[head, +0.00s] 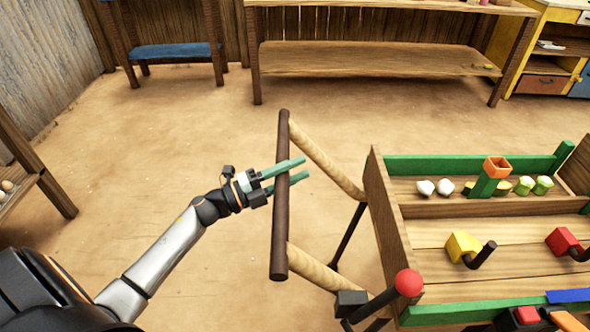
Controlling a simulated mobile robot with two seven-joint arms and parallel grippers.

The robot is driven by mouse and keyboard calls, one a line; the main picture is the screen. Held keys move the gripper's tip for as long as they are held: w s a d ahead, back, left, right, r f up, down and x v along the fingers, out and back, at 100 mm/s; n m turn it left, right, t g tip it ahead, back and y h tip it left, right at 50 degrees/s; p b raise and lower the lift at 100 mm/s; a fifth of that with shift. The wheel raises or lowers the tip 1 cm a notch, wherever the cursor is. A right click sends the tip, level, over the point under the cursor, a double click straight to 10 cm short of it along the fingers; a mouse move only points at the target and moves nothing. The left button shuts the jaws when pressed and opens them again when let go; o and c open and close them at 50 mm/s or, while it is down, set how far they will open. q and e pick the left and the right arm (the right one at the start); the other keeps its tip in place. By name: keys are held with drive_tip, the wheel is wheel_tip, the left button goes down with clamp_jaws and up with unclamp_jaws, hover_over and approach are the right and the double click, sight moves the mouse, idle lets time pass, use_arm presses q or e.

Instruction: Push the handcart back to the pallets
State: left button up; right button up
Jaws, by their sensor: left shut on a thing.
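The handcart (383,225) stands at the right of the head view, its right end cut off by the frame. It has a wooden bed with green rails, and two pale wooden shafts run left to a dark brown handle bar (281,225). My left gripper (303,168) is shut on this bar at its middle part, with its greenish fingers reaching across it. My right gripper is not in view. No pallets can be made out.
The cart carries a yellow block (462,246), a red block (562,240) and several small pale pieces. A red-knobbed lever (408,282) stands at its near corner.

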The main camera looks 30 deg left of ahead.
use_arm(q)
clamp_jaws()
idle(0.8)
